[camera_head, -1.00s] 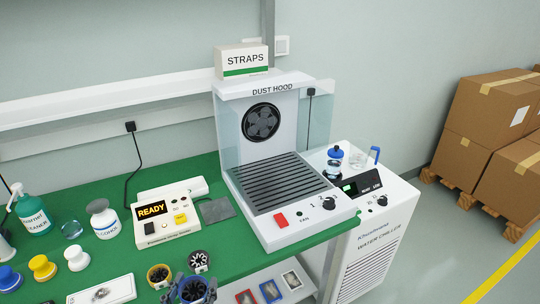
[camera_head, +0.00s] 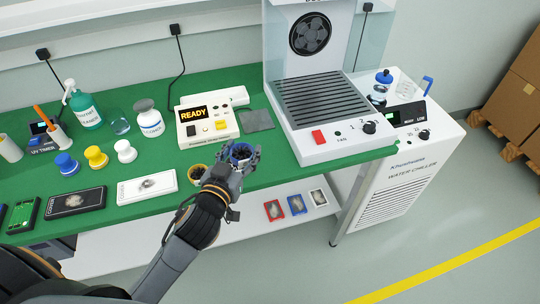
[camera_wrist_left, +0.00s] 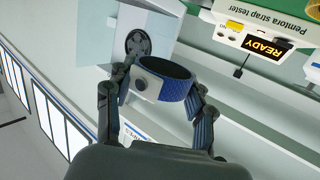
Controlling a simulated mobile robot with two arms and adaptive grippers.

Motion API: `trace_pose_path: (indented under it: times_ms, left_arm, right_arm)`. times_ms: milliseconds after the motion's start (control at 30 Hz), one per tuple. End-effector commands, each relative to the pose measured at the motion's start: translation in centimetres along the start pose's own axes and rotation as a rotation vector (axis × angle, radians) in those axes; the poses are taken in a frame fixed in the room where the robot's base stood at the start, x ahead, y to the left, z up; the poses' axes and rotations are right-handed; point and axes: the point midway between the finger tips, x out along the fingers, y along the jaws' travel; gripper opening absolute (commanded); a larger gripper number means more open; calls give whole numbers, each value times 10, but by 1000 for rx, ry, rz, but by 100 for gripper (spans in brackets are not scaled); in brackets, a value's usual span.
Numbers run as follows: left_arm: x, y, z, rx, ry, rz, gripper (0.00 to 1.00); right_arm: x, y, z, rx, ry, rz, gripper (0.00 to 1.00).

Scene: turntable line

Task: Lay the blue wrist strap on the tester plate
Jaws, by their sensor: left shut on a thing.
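My left gripper (camera_head: 236,166) is shut on the blue wrist strap (camera_head: 240,152), a ring-shaped band with a pale part. The strap also shows between the fingers in the left wrist view (camera_wrist_left: 179,84). In the head view it is near the front edge of the green bench. The tester plate (camera_head: 258,120), a flat dark grey square, lies bare on the bench behind the strap, right of the cream strap tester (camera_head: 207,126) with a lit READY display. My right gripper is not in view.
The dust hood (camera_head: 325,115) stands right of the plate. Framed cards (camera_head: 297,205) lie on the lower shelf.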

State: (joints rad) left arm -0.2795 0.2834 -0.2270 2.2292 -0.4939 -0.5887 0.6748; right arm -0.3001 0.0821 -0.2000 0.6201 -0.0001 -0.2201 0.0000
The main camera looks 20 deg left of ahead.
Motion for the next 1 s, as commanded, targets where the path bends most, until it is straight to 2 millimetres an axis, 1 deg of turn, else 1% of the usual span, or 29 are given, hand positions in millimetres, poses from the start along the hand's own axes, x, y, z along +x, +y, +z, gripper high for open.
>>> trace_pose_path:
  times_ms: [33,200,233,300,400,500,633,733,833,900,1000]
  left_arm:
    - [14,6,1,0,2,1,25]
    - [56,21,14,0,1,0,25]
    - [63,24,16,1,1,0,25]
    - [74,27,34,0,-2,-1,25]
    - [88,32,47,0,0,0,25]
    - [96,35,55,1,0,0,25]
    - [103,37,61,0,1,0,25]
    - [113,41,72,0,0,1,25]
    - [115,40,87,0,-3,0,25]
    - [116,40,93,-1,-2,0,25]
    - [116,40,95,-1,1,0,25]
  right_arm:
    - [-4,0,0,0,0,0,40]
    - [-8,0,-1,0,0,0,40]
    - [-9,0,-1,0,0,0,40]
    - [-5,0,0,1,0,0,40]
    - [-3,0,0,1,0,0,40]
    - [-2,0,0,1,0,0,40]
    - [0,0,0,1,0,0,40]
    - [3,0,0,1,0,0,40]
    - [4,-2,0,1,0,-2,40]
    - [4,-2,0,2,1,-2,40]
    - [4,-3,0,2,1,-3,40]
